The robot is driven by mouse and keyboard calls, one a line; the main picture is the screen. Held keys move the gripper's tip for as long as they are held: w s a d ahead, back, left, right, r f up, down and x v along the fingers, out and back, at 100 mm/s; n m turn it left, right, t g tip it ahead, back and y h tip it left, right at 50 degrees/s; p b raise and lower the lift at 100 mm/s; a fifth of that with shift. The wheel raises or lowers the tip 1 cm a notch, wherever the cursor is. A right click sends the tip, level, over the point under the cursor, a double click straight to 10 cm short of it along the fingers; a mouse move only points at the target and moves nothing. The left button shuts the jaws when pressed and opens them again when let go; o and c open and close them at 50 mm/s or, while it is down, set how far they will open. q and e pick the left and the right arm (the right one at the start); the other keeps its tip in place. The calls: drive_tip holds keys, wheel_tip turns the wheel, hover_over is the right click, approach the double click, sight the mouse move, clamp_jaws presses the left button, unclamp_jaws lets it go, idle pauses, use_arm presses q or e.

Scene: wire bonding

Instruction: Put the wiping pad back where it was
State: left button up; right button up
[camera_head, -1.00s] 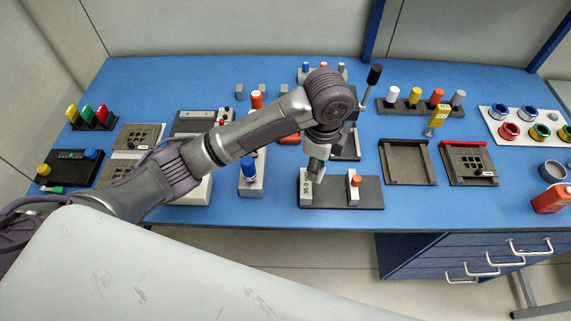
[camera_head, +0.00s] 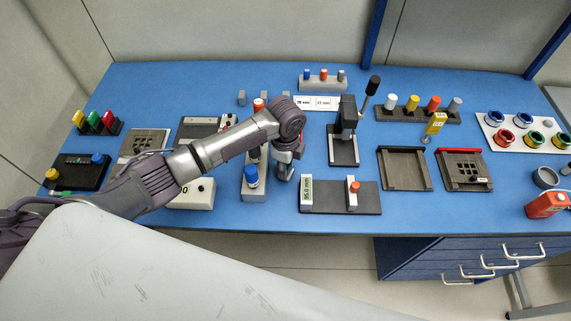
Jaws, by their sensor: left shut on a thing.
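My left gripper (camera_head: 284,174) points down over the blue table, just right of a grey block with a blue knob (camera_head: 251,176). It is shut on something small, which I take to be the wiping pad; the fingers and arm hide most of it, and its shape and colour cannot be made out. Whether it touches the table cannot be told. My right gripper is not in view.
A dark plate with a 95.0 mm display (camera_head: 332,197) lies right of the gripper. Behind it stands a black press-like device (camera_head: 344,140). A dark open tray (camera_head: 405,170) lies further right. My left arm covers part of the table's left side.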

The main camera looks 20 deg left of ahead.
use_arm(q)
drive_tip(key=o, duration=0.6)
drive_tip(key=shift+f, duration=0.15)
drive_tip(key=o, duration=0.4)
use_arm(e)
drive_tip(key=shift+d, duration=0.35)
use_arm(q)
drive_tip(key=shift+r, duration=0.25)
wheel_tip(320, 180, up, 12)
drive_tip(key=shift+f+b, duration=0.1)
drive_tip(key=shift+b, duration=0.75)
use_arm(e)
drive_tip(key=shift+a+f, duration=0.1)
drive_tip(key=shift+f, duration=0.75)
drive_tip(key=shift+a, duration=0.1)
